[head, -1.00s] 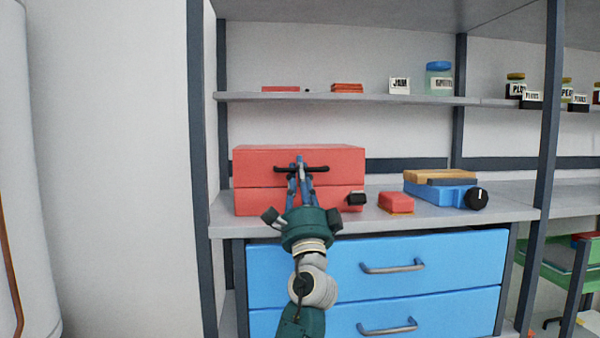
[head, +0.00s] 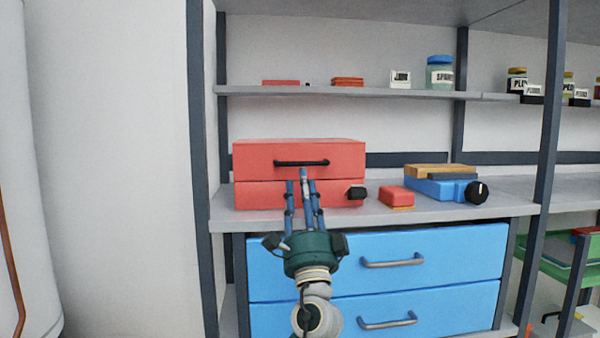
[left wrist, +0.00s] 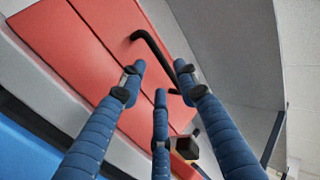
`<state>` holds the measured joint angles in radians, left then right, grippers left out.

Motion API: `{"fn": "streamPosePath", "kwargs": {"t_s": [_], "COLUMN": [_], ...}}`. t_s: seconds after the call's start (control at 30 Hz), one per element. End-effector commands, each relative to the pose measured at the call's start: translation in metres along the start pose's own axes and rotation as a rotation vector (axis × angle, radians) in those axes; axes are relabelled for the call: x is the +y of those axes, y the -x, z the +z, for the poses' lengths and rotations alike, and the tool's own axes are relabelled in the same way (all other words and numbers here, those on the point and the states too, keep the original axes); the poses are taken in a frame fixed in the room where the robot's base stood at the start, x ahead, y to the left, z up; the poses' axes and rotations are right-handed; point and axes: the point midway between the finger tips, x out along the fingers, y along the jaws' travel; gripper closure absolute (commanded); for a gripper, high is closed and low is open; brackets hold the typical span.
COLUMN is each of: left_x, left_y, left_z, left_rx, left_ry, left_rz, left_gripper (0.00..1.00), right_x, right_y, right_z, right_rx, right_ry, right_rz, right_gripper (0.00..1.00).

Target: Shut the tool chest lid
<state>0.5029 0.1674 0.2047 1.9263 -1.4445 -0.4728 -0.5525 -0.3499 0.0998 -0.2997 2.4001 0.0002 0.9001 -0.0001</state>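The red tool chest (head: 250,195) stands on the shelf, and its lid (head: 345,151) lies down on the lower body with only a thin seam between them. A black bar handle (head: 301,163) is on the lid's front; it also shows in the left wrist view (left wrist: 155,48). My left gripper (head: 304,181) is in front of the chest, its blue fingers just below the handle in the picture. In the left wrist view its fingers (left wrist: 160,92) are spread with nothing between them, apart from the handle. My right gripper is not in view.
A black knob (head: 356,192) is at the chest's lower right. A small red box (head: 397,196) and a blue case (head: 435,190) sit to the right on the shelf (head: 480,208). Blue drawers (head: 460,252) are below. An upper shelf (head: 400,95) holds jars.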

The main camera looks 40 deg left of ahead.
Motion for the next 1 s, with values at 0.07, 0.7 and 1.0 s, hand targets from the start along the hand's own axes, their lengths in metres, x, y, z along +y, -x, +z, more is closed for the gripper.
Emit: {"fn": "streamPosePath", "kwargs": {"t_s": [0.07, 0.7, 1.0], "left_x": [0.001, -0.001, -0.001], "left_y": [0.019, 0.058, 0.059], "left_z": [-0.001, 0.0, -0.001], "left_rx": [0.003, 0.0, 0.006], "left_ry": [-0.001, 0.0, 0.004], "left_rz": [0.003, -0.002, -0.001], "left_gripper": [0.68, 0.68, 0.68], "right_x": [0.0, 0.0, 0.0], "right_y": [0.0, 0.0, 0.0], "right_z": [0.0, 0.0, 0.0], "right_rx": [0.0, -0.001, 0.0], "right_ry": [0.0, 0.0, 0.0], "right_rz": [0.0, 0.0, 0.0], "right_gripper": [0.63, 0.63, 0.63]}}
